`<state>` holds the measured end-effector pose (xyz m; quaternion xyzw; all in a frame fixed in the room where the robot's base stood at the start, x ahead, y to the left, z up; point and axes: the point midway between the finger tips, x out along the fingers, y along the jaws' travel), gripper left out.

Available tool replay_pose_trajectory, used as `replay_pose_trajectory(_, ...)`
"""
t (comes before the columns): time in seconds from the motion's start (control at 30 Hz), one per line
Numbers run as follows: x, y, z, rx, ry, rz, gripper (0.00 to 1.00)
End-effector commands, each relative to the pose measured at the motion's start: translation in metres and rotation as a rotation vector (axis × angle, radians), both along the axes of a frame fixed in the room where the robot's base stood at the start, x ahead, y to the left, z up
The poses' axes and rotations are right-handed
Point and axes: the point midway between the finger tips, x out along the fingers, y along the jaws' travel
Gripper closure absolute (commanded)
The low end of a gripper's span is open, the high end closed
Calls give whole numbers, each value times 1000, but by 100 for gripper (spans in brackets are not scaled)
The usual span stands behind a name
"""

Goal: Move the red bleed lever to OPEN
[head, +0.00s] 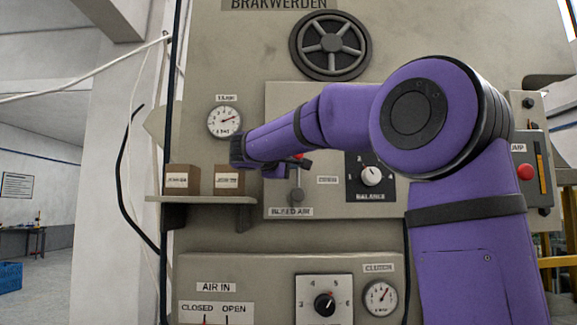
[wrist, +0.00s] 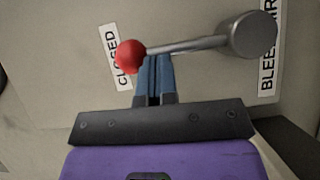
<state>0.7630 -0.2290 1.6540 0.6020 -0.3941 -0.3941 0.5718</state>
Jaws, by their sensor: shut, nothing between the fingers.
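The red bleed lever has a red ball knob (wrist: 131,56) on a grey rod that runs to a round pivot (wrist: 248,35) in the wrist view. The knob overlaps the CLOSED label (wrist: 112,55). In the head view the lever stands up from its pivot (head: 297,196), and a small label, apparently OPEN (head: 327,180), is to its right. My gripper (wrist: 153,62) is shut and empty. Its blue fingertips are beside the rod near the knob; I cannot tell whether they touch it. In the head view my gripper (head: 289,166) partly hides the knob.
A shelf (head: 220,199) with two small brown boxes (head: 182,178) juts out left of the lever. A pressure gauge (head: 225,121) is above it. The BALANCE knob (head: 371,176) is to the right, and a handwheel (head: 330,44) is above.

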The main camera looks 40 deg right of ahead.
Motion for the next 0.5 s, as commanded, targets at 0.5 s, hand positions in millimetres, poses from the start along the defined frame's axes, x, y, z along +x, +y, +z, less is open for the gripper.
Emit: replay_pose_trajectory(0.5,-5,-8,2,78,-54,-3,100)
